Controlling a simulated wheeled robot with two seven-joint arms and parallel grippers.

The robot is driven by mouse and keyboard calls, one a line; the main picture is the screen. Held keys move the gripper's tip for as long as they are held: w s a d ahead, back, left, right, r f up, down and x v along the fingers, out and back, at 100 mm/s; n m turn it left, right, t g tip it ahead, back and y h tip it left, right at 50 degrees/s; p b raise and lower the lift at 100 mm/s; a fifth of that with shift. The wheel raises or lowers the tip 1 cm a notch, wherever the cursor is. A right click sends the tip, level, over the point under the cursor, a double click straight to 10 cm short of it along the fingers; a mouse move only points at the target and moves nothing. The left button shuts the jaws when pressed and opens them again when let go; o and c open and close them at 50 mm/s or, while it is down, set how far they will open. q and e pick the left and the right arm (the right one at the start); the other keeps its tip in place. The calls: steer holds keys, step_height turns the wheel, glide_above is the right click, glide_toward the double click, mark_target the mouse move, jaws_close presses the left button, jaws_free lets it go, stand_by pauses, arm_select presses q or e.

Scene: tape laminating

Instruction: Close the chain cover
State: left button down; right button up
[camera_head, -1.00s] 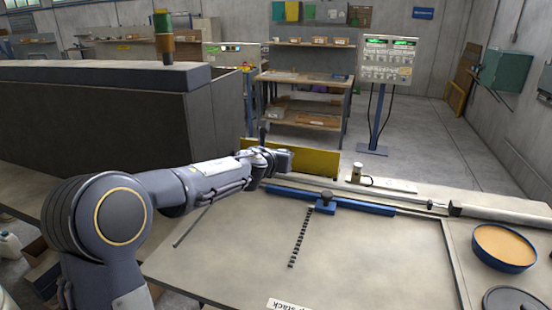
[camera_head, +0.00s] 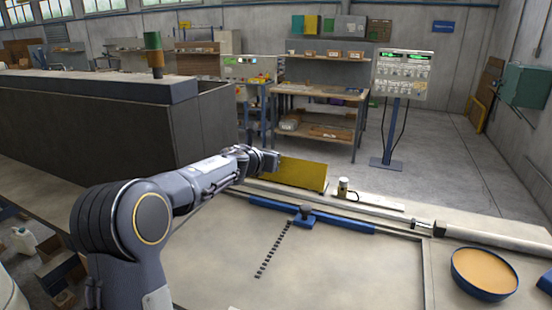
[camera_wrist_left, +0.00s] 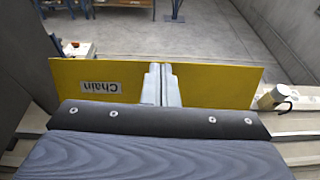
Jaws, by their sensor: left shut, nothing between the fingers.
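The chain cover is a yellow panel (camera_head: 302,173) standing up along the back edge of the table. In the left wrist view the yellow panel (camera_wrist_left: 215,86) spans most of the width and bears an upside-down "Chain" label. My left gripper (camera_head: 274,161) is at the left part of the panel, on its near side. In the left wrist view the left gripper's fingers (camera_wrist_left: 162,84) are shut together with nothing between them, in front of the panel's middle. I cannot tell whether they touch it. My right gripper does not show.
A blue bar (camera_head: 345,222) with a dark knob runs along the table's back part. A small metal cylinder (camera_head: 343,187) stands right of the panel. A blue bowl (camera_head: 485,290) with orange contents sits at the right. The table's middle (camera_head: 350,270) is clear except for a dark chain-like strip (camera_head: 273,250).

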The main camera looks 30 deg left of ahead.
arm_select(q)
steer(key=w+p, duration=0.1)
steer(key=w, duration=0.2)
steer(key=shift+a+r+p, duration=0.15)
steer(key=shift+p, duration=0.25)
steer(key=w+g+p, duration=0.1)
steer(key=w+p, duration=0.1)
steer(key=p, duration=0.1)
steer(key=shift+w+g, duration=0.1)
steer(key=shift+g, duration=0.5)
steer(key=shift+w+a+f, duration=0.1)
steer(key=shift+w+f, duration=0.2)
steer(key=shift+f, duration=0.1)
steer(key=shift+s, duration=0.15)
